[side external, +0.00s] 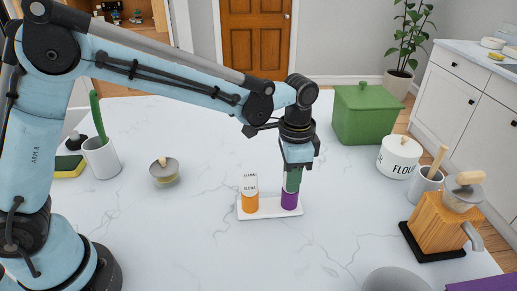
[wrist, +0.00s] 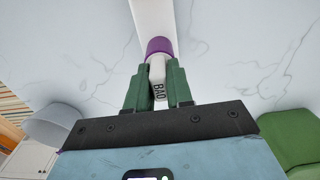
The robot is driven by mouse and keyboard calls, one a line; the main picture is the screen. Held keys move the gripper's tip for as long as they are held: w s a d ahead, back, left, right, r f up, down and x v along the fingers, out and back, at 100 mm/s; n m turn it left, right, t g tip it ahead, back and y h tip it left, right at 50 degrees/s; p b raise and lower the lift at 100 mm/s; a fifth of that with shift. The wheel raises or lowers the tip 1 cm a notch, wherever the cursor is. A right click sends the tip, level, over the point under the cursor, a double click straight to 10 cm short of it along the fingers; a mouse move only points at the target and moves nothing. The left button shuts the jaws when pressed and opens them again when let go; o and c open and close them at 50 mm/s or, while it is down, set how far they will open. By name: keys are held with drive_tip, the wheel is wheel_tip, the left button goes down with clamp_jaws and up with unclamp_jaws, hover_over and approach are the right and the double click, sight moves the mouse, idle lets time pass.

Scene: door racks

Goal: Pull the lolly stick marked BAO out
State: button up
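The lolly stick marked BAO (wrist: 157,82) is white with a dark label, and it shows between my gripper's green fingers in the wrist view. Its purple part (wrist: 160,46) lies just beyond the fingertips. In the side view, the purple part (side external: 289,200) stands upright at the right end of a white holder (side external: 268,209). My gripper (side external: 291,186) points straight down over it, hiding most of the white stick. The fingers (wrist: 157,78) look shut on the stick, one on each side, with no clear gap.
An orange piece with a white labelled stick (side external: 250,194) stands close by at the holder's left end. A green box (side external: 366,113), a flour tin (side external: 399,157) and a wooden grinder (side external: 438,226) are right. The marble front is mostly clear.

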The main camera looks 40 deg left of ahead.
drive_tip(key=shift+r, duration=2.5)
clamp_jaws()
drive_tip(key=shift+a, duration=0.1)
